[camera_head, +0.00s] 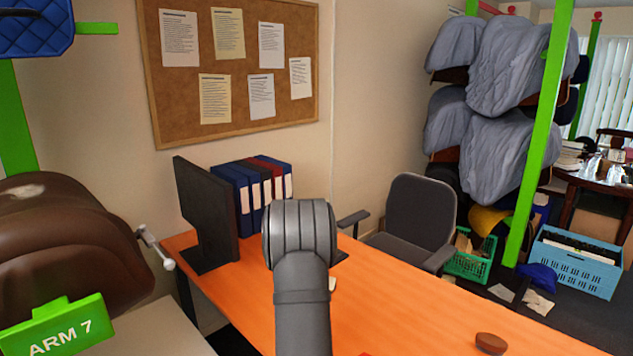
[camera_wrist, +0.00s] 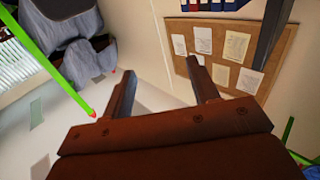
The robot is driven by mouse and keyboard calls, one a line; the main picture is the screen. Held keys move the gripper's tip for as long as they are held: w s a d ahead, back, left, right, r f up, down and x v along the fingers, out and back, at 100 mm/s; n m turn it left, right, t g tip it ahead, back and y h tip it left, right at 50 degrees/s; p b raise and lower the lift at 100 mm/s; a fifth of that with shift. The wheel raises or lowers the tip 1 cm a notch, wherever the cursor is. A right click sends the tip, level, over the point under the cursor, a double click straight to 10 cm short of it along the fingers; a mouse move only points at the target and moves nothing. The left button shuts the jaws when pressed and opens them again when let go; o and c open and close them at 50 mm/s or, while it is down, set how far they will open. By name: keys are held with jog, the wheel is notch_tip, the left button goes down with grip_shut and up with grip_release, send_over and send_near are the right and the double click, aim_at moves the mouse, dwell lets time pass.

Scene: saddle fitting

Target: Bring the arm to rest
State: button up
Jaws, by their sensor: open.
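My gripper (camera_wrist: 161,70) shows in the wrist view with its two dark fingers spread apart and nothing between them. The wall and floor show beyond the fingers. In the head view, my grey arm (camera_head: 301,300) rises in front of the orange desk (camera_head: 400,310). The gripper itself cannot be made out there, hidden behind the arm or out of the picture. A brown saddle (camera_head: 65,240) sits at the left, with a green plate (camera_head: 57,328) reading "ARM 7" below it. I see no contact between the gripper and any thing.
A black monitor (camera_head: 205,215) and several binders (camera_head: 250,190) stand on the desk, left of my arm. A brown oval object (camera_head: 491,343) lies at the desk's front right. A grey chair (camera_head: 420,215) stands behind the desk. Covered saddles (camera_head: 505,70) hang at the right by a green post (camera_head: 540,130).

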jog(key=shift+d+r+m+h, duration=0.15)
jog(key=shift+d+m+h, duration=0.2)
jog(key=shift+d, duration=0.85)
